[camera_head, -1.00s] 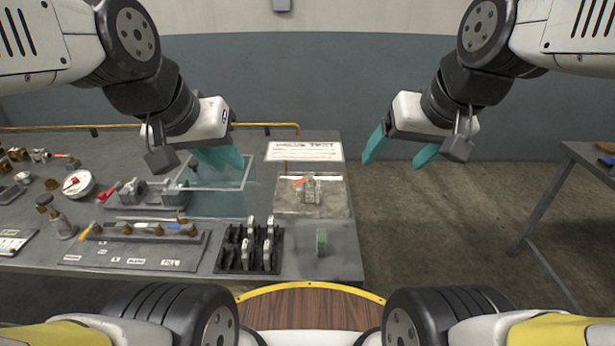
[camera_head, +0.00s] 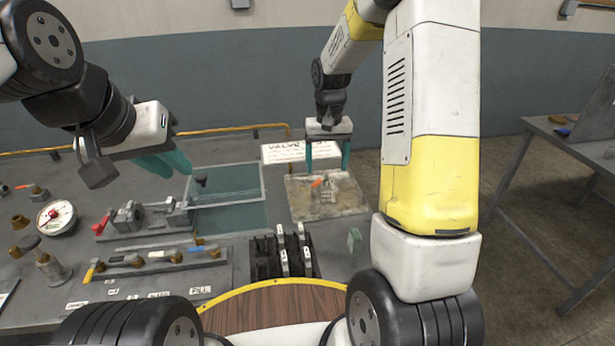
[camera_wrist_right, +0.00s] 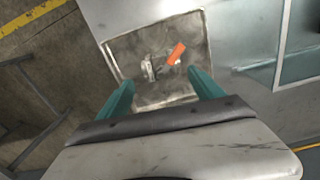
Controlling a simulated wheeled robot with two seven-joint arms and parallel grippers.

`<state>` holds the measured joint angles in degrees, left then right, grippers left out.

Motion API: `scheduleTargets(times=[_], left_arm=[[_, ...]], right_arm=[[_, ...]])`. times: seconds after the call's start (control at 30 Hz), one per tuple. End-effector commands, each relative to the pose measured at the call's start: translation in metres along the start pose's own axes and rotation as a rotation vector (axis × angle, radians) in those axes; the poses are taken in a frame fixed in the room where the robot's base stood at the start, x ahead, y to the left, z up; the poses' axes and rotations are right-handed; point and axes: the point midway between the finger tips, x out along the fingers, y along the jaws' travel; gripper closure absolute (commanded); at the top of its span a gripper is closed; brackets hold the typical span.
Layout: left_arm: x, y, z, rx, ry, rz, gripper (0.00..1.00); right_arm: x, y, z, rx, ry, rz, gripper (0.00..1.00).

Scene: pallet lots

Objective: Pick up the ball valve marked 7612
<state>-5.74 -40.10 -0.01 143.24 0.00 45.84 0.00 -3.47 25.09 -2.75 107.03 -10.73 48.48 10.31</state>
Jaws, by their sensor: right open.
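A ball valve with an orange handle (camera_head: 318,184) lies in a shallow worn metal tray (camera_head: 350,205) under the sign. Its handle also shows in the right wrist view (camera_wrist_right: 175,53), beside the grey metal body (camera_wrist_right: 149,68). I cannot read a number on it. My right gripper (camera_head: 328,168) is open and points down above the tray. In the right wrist view its teal fingers (camera_wrist_right: 162,88) are apart, with the valve beyond and between them, not touched. My left gripper (camera_head: 168,164) hangs left of the glass tank; its fingers overlap in view.
A glass-walled water tank (camera_head: 228,215) stands left of the tray. A row of coloured-handle valves (camera_head: 150,260), a red-handled fixture (camera_head: 130,220) and a dial gauge (camera_head: 56,218) fill the left.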

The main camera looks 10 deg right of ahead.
Motion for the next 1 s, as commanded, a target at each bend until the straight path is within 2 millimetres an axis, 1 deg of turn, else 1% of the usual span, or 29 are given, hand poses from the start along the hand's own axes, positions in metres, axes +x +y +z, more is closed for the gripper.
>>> scheduleTargets(times=[0.27, 0.5, 0.6, 0.87, 0.9, 0.97, 1.0], left_arm=[[0.0, 0.0, 0.0, 0.0, 0.0, 0.0, 0.79], [0.0, 0.0, 0.0, 0.0, 0.0, 0.0, 0.79], [0.0, 0.0, 0.0, 0.0, 0.0, 0.0, 0.79], [0.0, 0.0, 0.0, 0.0, 0.0, 0.0, 0.79], [0.0, 0.0, 0.0, 0.0, 0.0, 0.0, 0.79], [0.0, 0.0, 0.0, 0.0, 0.0, 0.0, 0.79], [0.0, 0.0, 0.0, 0.0, 0.0, 0.0, 0.79]], right_arm=[[0.03, 0.0, -0.001, 0.001, -0.004, 0.001, 0.24], [0.065, -0.002, -0.004, 0.001, -0.005, 0.0, 0.24], [0.075, -0.002, -0.004, 0.0, -0.004, 0.0, 0.24], [0.077, -0.002, -0.004, 0.0, -0.002, 0.0, 0.24], [0.077, -0.002, -0.004, 0.0, -0.002, 0.0, 0.28], [0.077, -0.002, -0.004, 0.0, -0.002, 0.0, 0.39], [0.077, -0.002, -0.004, 0.0, -0.002, 0.0, 0.47]])
